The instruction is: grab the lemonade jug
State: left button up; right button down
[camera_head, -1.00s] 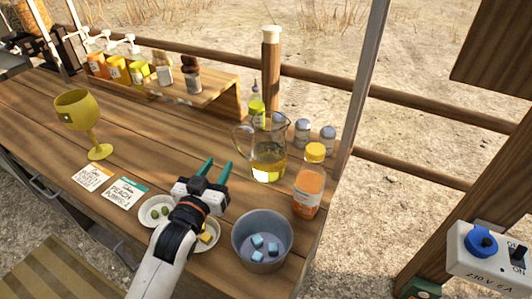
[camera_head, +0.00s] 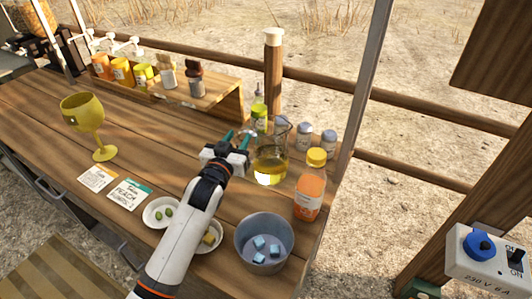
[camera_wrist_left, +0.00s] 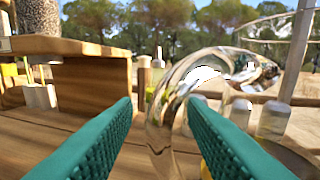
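The lemonade jug (camera_head: 270,166) is clear glass with yellow liquid low inside. It stands upright on the wooden counter, right of centre in the head view. My left gripper (camera_head: 238,136) is at the jug's left, on its handle side, with its teal fingers apart. In the left wrist view the curved glass handle (camera_wrist_left: 159,128) shows in the gap between the fingers, nearer the right finger, which hides part of the jug. I cannot tell whether a finger touches the glass. My right gripper is in neither view.
An orange bottle (camera_head: 310,186) stands close to the jug's right, and a metal bucket (camera_head: 264,244) with blue cubes is in front. Shakers (camera_head: 328,143) and a green-yellow bottle (camera_head: 259,119) stand behind. A yellow goblet (camera_head: 83,113) is far left; the counter between is mostly clear.

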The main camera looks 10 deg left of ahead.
pick_arm(q)
grip_shut()
dwell(1.2)
jog(key=shift+r, duration=0.25)
